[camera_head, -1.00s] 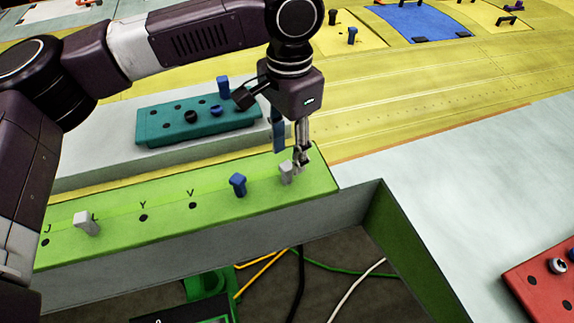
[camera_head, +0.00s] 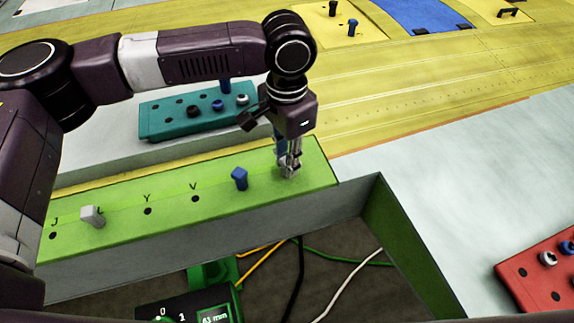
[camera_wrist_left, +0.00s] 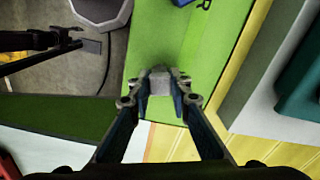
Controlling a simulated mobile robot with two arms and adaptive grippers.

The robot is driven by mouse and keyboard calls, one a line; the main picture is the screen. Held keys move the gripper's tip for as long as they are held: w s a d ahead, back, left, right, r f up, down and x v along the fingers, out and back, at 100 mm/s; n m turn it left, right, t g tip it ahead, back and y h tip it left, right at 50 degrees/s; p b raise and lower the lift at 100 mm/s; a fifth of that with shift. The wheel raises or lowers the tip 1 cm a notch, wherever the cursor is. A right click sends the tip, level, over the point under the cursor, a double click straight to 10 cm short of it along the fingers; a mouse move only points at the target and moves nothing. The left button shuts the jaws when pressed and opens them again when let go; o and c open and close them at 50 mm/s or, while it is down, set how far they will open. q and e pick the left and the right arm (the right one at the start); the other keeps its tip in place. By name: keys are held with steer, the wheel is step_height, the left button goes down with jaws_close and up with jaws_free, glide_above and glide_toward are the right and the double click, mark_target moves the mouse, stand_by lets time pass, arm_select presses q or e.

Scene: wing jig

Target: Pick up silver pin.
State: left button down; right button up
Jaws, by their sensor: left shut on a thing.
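My left gripper (camera_head: 289,168) is down at the right end of the green board (camera_head: 120,230). Its fingers are shut on a silver pin, which they mostly hide in the head view. In the left wrist view the silver pin (camera_wrist_left: 160,83) sits between the two fingertips (camera_wrist_left: 159,95), over the green board. I cannot tell whether it is still seated in its hole. Another silver pin (camera_head: 92,216) stands on the board's left part, by the letter L. My right gripper is not in view.
A blue pin (camera_head: 240,178) stands on the green board just left of my left gripper. A teal block (camera_head: 165,122) with several pins lies behind. A red block (camera_head: 540,280) is at the lower right. An opening with cables lies in front of the board.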

arm_select(q)
steer(key=shift+r, duration=0.1)
steer(key=shift+r, duration=0.2)
step_height(320, 180, up, 20)
steer(key=b, duration=0.3)
steer(key=shift+f, duration=0.25)
steer(key=shift+f, duration=0.1)
